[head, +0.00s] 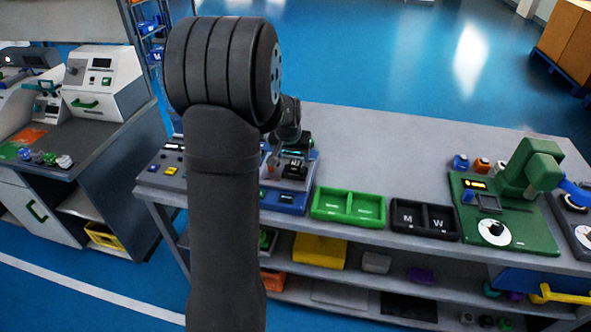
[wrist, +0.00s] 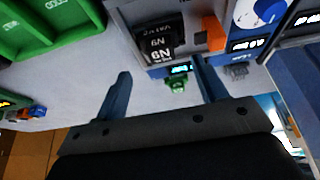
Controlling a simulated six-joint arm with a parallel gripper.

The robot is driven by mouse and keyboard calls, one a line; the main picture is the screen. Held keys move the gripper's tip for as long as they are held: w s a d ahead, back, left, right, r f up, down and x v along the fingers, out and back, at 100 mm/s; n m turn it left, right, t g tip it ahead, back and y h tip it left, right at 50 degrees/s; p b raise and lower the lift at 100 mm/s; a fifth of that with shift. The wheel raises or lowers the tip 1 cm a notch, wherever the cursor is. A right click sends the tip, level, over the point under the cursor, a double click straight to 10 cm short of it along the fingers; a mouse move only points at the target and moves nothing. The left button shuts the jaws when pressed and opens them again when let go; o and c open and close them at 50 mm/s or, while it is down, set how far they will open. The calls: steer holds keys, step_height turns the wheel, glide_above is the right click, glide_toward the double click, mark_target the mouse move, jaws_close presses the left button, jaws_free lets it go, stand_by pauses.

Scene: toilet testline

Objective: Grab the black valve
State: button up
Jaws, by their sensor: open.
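I cannot clearly pick out a black valve in either view. In the wrist view, a black block with white lettering (wrist: 163,42) sits on a blue-and-grey station (wrist: 155,72), next to an orange part (wrist: 213,36). A small green part (wrist: 177,85) shows between the fingers, at the station's lit display. My gripper (wrist: 162,66) is open with nothing between its fingers that it visibly touches. In the head view, my arm hides most of the gripper. The blue-based station (head: 285,203) stands below and beside it, with dark parts on top.
A green two-part tray (head: 348,219) and a black tray marked M and W (head: 424,234) lie along the bench's front edge. A green press (head: 520,205) stands at the right, with small blue (head: 460,162) and orange (head: 482,165) parts behind. The bench's back middle is clear.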

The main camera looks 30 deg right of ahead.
mark_target(295, 164)
steer(key=x, duration=0.8)
steer(key=c, duration=0.8)
steer(key=shift+r, duration=0.1)
